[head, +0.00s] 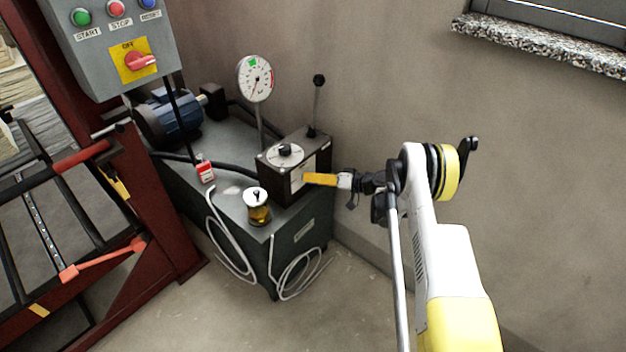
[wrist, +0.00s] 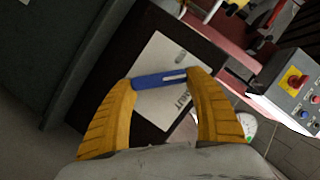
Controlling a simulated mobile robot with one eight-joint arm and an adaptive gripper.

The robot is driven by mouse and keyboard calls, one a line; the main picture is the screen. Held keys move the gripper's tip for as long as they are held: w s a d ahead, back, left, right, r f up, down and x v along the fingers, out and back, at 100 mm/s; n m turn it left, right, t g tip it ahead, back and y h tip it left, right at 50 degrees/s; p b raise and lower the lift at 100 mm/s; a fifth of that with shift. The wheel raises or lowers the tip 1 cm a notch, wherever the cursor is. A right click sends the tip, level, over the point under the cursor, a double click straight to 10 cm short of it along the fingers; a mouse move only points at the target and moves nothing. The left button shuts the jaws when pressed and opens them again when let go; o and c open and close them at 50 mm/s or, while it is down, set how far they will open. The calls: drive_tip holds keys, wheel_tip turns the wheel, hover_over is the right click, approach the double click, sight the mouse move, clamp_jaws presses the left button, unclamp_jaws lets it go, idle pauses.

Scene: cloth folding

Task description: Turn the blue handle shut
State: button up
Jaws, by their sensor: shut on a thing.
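The blue handle (wrist: 148,81) shows in the wrist view as a short bar in front of a white label plate (wrist: 158,52) on a dark box (wrist: 120,58). My gripper (wrist: 162,79) has its two orange fingers at either end of the bar, shut on it. The lettering on the plate is partly covered. In the head view the dark box (head: 275,172) stands on a grey-green cabinet, and my gripper (head: 307,179) reaches its right-hand face from the right. The blue handle is hidden there behind the fingers.
A jar with amber liquid (head: 258,209) and a small red item (head: 205,172) sit on the cabinet. A control box (head: 110,45) is at upper left. Hoses (head: 290,280) hang in front.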

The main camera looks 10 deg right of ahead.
idle(0.4)
drive_tip(key=o, duration=1.2)
drive_tip(key=shift+c, duration=0.2)
drive_tip(key=v, duration=1.2)
drive_tip(key=shift+w, duration=0.1)
